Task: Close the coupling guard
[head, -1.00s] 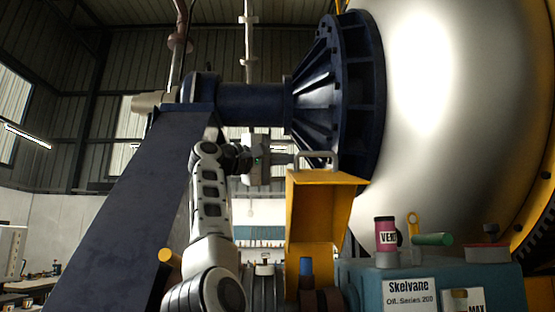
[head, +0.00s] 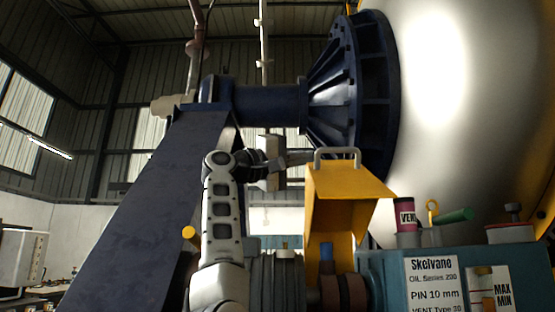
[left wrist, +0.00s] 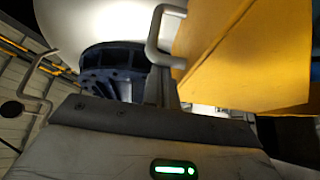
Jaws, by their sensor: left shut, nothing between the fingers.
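The yellow coupling guard (head: 345,182) stands raised and open above the shaft coupling (head: 345,290) in the head view. A grey bar handle (head: 337,151) is fixed on its top edge. In the left wrist view the handle (left wrist: 153,40) and the yellow guard (left wrist: 245,55) show close up. My left gripper (head: 308,157) is shut and empty, its fingers pointing right, just left of the handle. In the left wrist view its fingertips (left wrist: 163,85) overlap the handle's lower part; I cannot tell whether they touch. My right gripper is not in view.
A teal housing (head: 385,275) with labels, a pink vent cap (head: 407,215) and a green-handled valve (head: 453,215) stands right of the guard. A dark blue sloping support (head: 140,215) rises at left. The large pale vessel (head: 450,110) fills the upper right.

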